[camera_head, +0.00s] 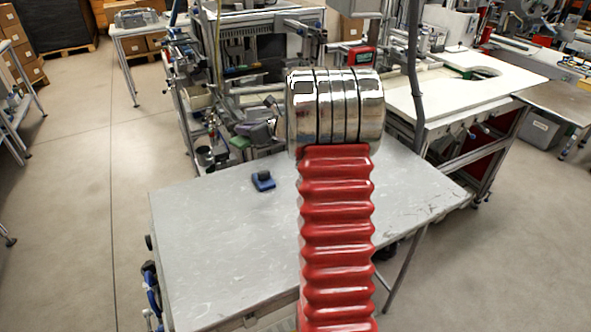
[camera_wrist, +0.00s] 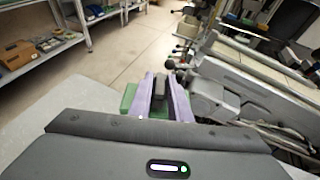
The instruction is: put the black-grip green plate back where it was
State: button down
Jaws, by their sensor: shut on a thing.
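My gripper (camera_wrist: 161,94) shows its purple fingers in the wrist view, shut on the black grip (camera_wrist: 161,86) of the green plate (camera_wrist: 129,98). Part of the green plate shows left of the fingers; the rest is hidden behind them and the gripper body. In the head view my gripper (camera_head: 259,133) is partly hidden by my arm's silver joints, left of them. A bit of green plate (camera_head: 240,143) shows below it, near the table's far edge in the picture. I cannot tell its height.
A blue plate with a black grip (camera_head: 263,182) lies on the grey table (camera_head: 205,235), whose left part is otherwise clear. My red arm hides the table's middle. Machine frames and a white-topped bench (camera_head: 440,95) stand behind. Open floor lies to the left.

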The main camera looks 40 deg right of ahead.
jog(key=s+d+f, duration=0.2)
jog(key=s+d, duration=0.1)
jog(key=d, duration=0.4)
jog(key=s+d+f, duration=0.3)
jog(key=s+d, duration=0.1)
jog(key=d, duration=0.3)
jog(key=shift+d+f+n+y, duration=0.3)
jog(key=shift+d+f+y, duration=0.05)
jog(key=shift+d+y, duration=0.05)
jog(key=shift+s, duration=0.1)
jog(key=shift+f, duration=3.15)
jog(key=shift+f, duration=1.85)
jog(key=shift+f, duration=0.1)
jog(key=c, duration=1.6)
grip_release()
jog(key=shift+c, duration=0.2)
